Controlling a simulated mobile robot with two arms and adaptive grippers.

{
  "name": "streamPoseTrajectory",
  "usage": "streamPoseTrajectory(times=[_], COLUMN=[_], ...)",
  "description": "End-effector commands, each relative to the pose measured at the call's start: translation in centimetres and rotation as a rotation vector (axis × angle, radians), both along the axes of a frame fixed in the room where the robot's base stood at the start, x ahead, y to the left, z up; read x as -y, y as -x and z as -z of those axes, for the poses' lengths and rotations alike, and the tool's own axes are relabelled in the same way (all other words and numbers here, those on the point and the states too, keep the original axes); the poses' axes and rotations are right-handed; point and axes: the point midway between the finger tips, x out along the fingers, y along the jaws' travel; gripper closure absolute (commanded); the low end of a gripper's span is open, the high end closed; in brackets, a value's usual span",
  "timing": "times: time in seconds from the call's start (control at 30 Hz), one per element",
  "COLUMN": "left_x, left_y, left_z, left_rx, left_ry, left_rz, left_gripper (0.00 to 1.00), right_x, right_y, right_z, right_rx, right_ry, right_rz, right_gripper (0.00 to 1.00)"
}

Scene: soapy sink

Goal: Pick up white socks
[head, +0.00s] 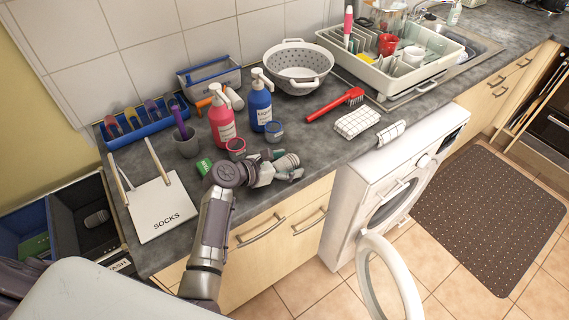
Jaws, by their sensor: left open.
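I cannot make out white socks for certain. A white board or flat box marked SOCKS (165,212) lies on the counter's left end, with light wooden sticks or handles on it. A pale, rolled-looking item (97,218) lies in the dark bin at the lower left; it is too small to identify. My left gripper (292,174) is open at the counter's front edge, right of the SOCKS board and apart from it. I see nothing between its fingers. My right gripper is not in view.
Pink (222,122) and blue (261,103) pump bottles stand behind my gripper. A red brush (335,104) and a white checked cloth (357,122) lie to the right. A colander (298,66) and dish rack (433,72) stand behind. The washing machine door (390,284) hangs open.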

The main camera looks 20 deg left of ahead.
Motion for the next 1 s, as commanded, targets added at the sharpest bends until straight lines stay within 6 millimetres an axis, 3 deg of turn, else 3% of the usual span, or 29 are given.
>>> streamPoseTrajectory(times=[0.1,0.4,0.5,0.77,1.0], left_x=[0.0,0.0,0.0,0.0,0.0], left_y=[0.0,0.0,0.0,0.0,-0.1], left_z=[0.0,0.0,0.0,-0.5,-4.7], left_rx=[0.000,0.000,0.001,0.002,0.009], left_ry=[0.000,0.000,0.001,0.000,-0.002], left_rz=[0.000,0.000,0.000,-0.001,0.000], left_gripper=[0.25,0.75,0.87,0.87,0.87], right_x=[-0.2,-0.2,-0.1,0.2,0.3], right_y=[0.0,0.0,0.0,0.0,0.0], right_z=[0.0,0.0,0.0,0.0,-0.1], right_rx=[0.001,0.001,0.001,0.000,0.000], right_ry=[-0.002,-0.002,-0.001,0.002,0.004], right_rz=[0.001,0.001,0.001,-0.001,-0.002], right_gripper=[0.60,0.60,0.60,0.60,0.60])
